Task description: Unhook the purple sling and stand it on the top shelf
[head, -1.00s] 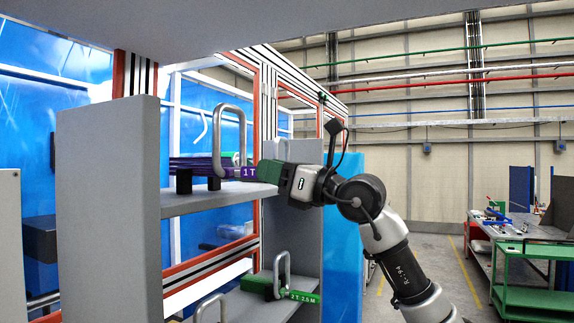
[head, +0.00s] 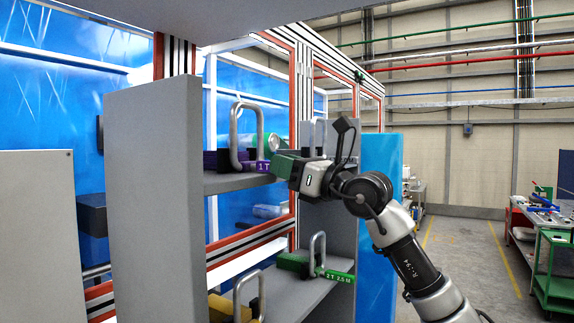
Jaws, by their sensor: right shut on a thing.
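The purple sling (head: 216,160) is on the upper grey shelf board (head: 232,183) in the head view, with its grey metal loop (head: 233,137) standing upright. A purple tag marked 1 T (head: 263,167) faces me on its right side. My right gripper (head: 276,165) reaches in from the right at the tag's level and is shut on the purple sling at the tag side. The green fingers hide part of the contact. Whether the sling's whole weight is on the board cannot be told. My left gripper is not in view.
A lower shelf board (head: 300,296) holds a green sling with a 2 T 2.5 M tag (head: 336,276) and a yellow one (head: 222,308). Grey side panels (head: 155,190) flank the shelves. A green cart (head: 553,275) stands far right, with open floor before it.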

